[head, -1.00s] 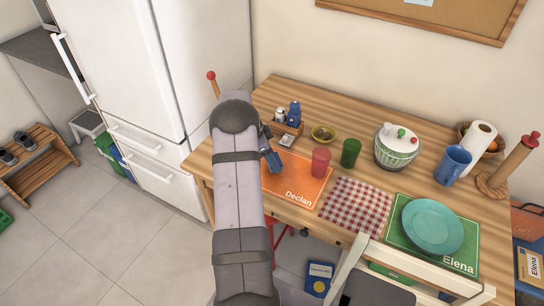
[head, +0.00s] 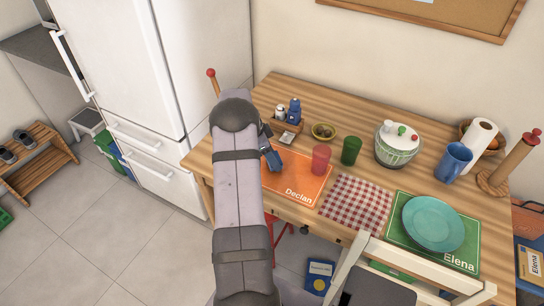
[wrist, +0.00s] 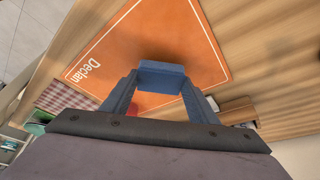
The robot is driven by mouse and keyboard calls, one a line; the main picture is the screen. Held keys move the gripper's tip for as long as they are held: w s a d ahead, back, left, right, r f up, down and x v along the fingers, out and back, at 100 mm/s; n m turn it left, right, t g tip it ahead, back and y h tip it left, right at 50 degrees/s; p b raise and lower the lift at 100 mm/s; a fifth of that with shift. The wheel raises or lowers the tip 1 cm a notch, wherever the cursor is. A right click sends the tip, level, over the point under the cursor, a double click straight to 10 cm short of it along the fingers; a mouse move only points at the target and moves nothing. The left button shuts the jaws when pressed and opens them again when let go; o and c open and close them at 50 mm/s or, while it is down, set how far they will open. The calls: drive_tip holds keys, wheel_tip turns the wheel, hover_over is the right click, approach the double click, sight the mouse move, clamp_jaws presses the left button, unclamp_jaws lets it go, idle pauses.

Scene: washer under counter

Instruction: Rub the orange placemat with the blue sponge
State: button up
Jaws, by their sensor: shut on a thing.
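The orange placemat (head: 304,186) with the name "Declan" lies at the left part of the wooden table; it also fills the middle of the wrist view (wrist: 165,35). My gripper (wrist: 160,84) is shut on the blue sponge (wrist: 162,72), which sits between the fingertips over the placemat. In the head view my gripper (head: 272,158) is at the placemat's left side, partly hidden by my arm, and the sponge cannot be made out clearly there. I cannot tell whether the sponge touches the mat.
A red cup (head: 320,158) stands on the placemat's right part, with a green cup (head: 351,151) beside it. Behind are a small bowl (head: 323,132) and a wooden caddy (head: 290,131) with shakers. A checkered cloth (head: 356,204) lies to the right.

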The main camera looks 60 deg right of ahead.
sight(282, 163)
drive_tip(key=shift+f+b, duration=0.6)
drive_tip(key=shift+f, duration=0.1)
drive_tip(key=shift+s, duration=0.1)
drive_tip(key=shift+s+r+b, duration=0.1)
drive_tip(key=shift+s+b, duration=0.3)
drive_tip(key=shift+s, duration=1.5)
drive_tip(key=shift+s+a+f+b, duration=0.15)
drive_tip(key=shift+s+b, duration=0.2)
drive_tip(key=shift+s, duration=0.7)
drive_tip(key=shift+s+d+f+b, duration=0.1)
drive_tip(key=shift+s+b, duration=0.25)
drive_tip(key=shift+s, duration=0.65)
drive_tip(key=shift+d+r, duration=0.15)
drive_tip(key=shift+d, duration=0.7)
drive_tip(key=shift+w, duration=0.1)
